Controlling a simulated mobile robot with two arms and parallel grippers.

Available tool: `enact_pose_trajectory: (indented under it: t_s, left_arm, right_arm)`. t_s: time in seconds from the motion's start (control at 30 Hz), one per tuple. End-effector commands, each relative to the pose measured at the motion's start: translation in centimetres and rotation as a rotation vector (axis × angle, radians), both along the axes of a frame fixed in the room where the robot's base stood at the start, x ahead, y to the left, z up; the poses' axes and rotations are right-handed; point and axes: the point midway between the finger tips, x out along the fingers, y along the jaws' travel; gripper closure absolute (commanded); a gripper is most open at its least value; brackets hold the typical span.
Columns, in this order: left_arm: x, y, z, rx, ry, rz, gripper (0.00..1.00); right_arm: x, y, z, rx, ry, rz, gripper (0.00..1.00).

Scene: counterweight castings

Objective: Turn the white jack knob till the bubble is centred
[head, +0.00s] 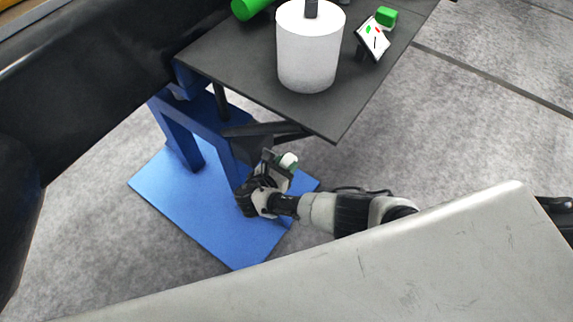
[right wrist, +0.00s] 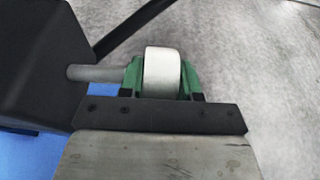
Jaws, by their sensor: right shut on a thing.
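The white jack knob (right wrist: 162,72) is a short white cylinder on a grey shaft that comes out of a dark block at the left in the right wrist view. In the head view the knob (head: 289,160) shows small below the dark table's near corner. My right gripper (head: 280,168) is shut on it, with a green pad (right wrist: 131,78) on either side of its rim. A small white panel (head: 373,38) with green and red marks and a dark line stands on the table. I cannot make out a bubble. My left gripper is not in view.
The dark tabletop (head: 240,62) rests on a blue stand with a blue base plate (head: 205,215). Grey floor (head: 470,130) lies open at the right.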

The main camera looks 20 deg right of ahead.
Motion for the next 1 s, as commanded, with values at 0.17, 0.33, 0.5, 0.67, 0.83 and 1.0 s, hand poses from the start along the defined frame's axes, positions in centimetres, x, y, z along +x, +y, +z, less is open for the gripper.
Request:
enact_pose_trajectory:
  t_s: [0.17, 0.33, 0.5, 0.67, 0.83, 1.0]
  left_arm:
    - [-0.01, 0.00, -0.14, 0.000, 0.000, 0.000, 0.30]
    - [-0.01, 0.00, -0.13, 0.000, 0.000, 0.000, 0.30]
    - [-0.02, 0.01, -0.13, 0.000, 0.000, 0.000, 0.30]
    - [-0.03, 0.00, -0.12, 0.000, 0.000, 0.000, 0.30]
    - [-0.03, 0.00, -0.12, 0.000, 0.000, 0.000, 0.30]
    - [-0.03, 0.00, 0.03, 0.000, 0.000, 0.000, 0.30]
  right_arm:
    - [-0.09, 0.08, -0.11, -0.009, -0.006, 0.000, 0.91]
    - [-0.09, 0.07, -0.10, -0.010, -0.007, 0.000, 0.91]
    - [-0.10, 0.06, -0.12, -0.009, -0.006, 0.000, 0.64]
    - [-0.07, 0.04, -0.09, -0.010, -0.007, 0.000, 0.42]
    - [-0.05, 0.03, -0.06, -0.009, -0.007, 0.000, 0.42]
    - [-0.35, 0.46, 0.12, -0.009, -0.008, 0.001, 0.42]
